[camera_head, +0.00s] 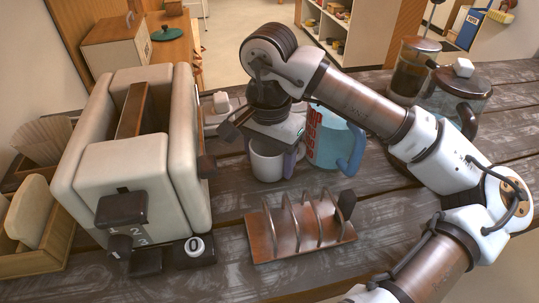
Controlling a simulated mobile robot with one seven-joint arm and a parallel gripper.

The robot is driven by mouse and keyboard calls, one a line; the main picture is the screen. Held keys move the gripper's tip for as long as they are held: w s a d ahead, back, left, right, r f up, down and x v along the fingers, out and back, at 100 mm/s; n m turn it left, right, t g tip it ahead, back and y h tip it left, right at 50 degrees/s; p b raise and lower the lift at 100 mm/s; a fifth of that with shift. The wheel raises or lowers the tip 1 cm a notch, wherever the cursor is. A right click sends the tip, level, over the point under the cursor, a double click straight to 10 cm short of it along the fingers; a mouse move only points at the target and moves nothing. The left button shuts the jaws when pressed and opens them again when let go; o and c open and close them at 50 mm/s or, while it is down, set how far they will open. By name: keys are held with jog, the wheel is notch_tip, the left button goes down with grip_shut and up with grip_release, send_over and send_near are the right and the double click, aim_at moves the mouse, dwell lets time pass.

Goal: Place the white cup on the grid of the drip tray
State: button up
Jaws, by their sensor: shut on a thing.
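The white cup (267,163) is upright near the middle of the worktop, between the toaster and the blue jug. My gripper (268,141) comes down from above and is shut on the cup. Its jaws hide the upper part of the cup, and I cannot tell whether the cup's base touches the wood. I cannot make out the drip tray or its grid for certain. A low pale object (221,103) shows behind the toaster, partly hidden by my gripper.
A cream toaster (130,167) stands at left. A blue jug (340,140) with red markings is just right of the cup. A wooden toast rack (300,228) lies in front. A French press (411,68) and a lidded glass pot (458,92) stand at back right.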

jog(key=shift+f, duration=0.2)
jog(key=o, duration=1.2)
jog(key=shift+r, duration=0.1)
jog(key=shift+r, duration=0.15)
